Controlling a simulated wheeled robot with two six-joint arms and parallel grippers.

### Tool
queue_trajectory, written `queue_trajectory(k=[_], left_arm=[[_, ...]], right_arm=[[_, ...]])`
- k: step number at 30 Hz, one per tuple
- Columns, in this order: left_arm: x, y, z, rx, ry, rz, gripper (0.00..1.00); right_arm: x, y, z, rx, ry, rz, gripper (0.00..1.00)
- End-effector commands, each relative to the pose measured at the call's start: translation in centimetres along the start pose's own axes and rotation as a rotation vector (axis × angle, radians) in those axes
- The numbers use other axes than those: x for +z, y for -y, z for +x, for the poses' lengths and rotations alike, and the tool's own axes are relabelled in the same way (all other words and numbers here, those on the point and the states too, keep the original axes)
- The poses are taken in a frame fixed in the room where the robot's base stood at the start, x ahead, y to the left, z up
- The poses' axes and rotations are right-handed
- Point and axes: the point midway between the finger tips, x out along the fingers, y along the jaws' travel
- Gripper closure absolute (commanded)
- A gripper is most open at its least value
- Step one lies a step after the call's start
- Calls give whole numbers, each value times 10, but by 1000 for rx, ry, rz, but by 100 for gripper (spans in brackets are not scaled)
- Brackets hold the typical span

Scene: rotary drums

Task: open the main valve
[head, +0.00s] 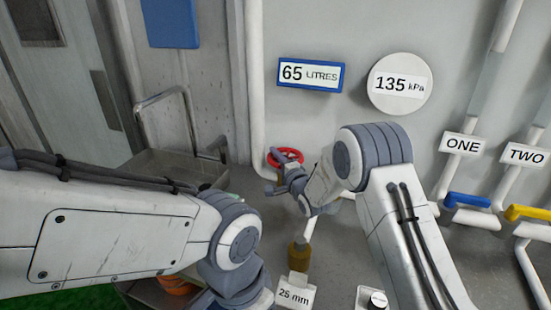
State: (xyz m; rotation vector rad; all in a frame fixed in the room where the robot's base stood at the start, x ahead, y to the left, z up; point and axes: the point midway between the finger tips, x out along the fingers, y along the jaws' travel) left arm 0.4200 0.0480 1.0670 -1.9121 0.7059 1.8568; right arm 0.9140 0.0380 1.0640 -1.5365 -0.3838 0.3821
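A blue lever (467,200) under label ONE and a yellow lever (527,212) under label TWO are at right. Displays read 65 litres (310,75) and 135 kPa (400,85). A brass fitting (299,256) stands behind the 25 mm label (294,294). A metal trolley (160,163) is at left.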

Motion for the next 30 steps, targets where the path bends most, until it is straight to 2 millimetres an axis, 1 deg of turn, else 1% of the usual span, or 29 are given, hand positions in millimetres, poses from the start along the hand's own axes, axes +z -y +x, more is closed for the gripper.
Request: queue_trajectory(k=[10,14,17,24,30], left_arm=[[0,0,0,0,0,0,48],[0,0,3,0,0,0,48],[0,0,7,0,0,0,48],[1,2,20,0,0,0,48],[2,2,27,0,0,0,48]], right_arm=[[0,0,0,1,-1,0,48],[0,-2,-6,2,-2,0,48],[-1,-2,-19,2,-3,0,48],[-1,-3,-63,2,-3,1,48],[-1,-2,-93,1,-2,0,48]])
